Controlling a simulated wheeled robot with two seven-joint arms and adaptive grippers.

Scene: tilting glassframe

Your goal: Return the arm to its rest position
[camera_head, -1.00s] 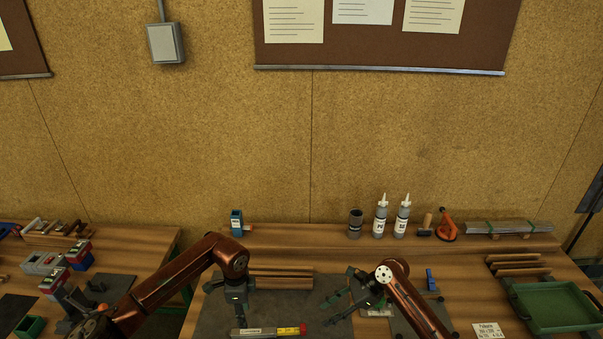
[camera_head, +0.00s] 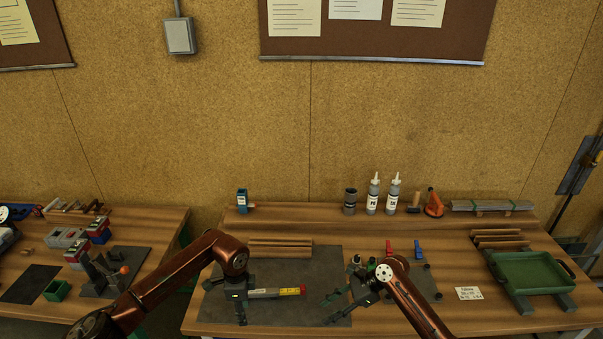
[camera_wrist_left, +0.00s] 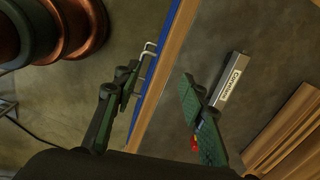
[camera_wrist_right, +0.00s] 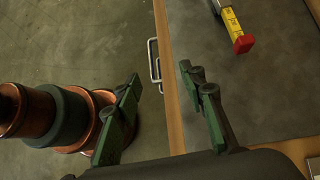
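My left gripper (camera_head: 241,313) hangs over the dark mat (camera_head: 325,265) on the bench, just left of a grey bar tool with a yellow and red end (camera_head: 278,293). In the left wrist view its fingers (camera_wrist_left: 155,88) are spread, with nothing between them but the bench edge and floor beyond. My right gripper (camera_head: 338,305) is to the right of the tool. In the right wrist view its fingers (camera_wrist_right: 160,80) are spread and empty. The tool's labelled body shows in the left wrist view (camera_wrist_left: 230,80), and its red end in the right wrist view (camera_wrist_right: 243,43).
Wooden strips (camera_head: 280,248) lie behind the tool. Two bottles (camera_head: 373,197) and an orange tool (camera_head: 434,204) stand at the back. A green tray (camera_head: 535,271) is at the right. A side bench (camera_head: 145,225) with clamps and boxes stands left.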

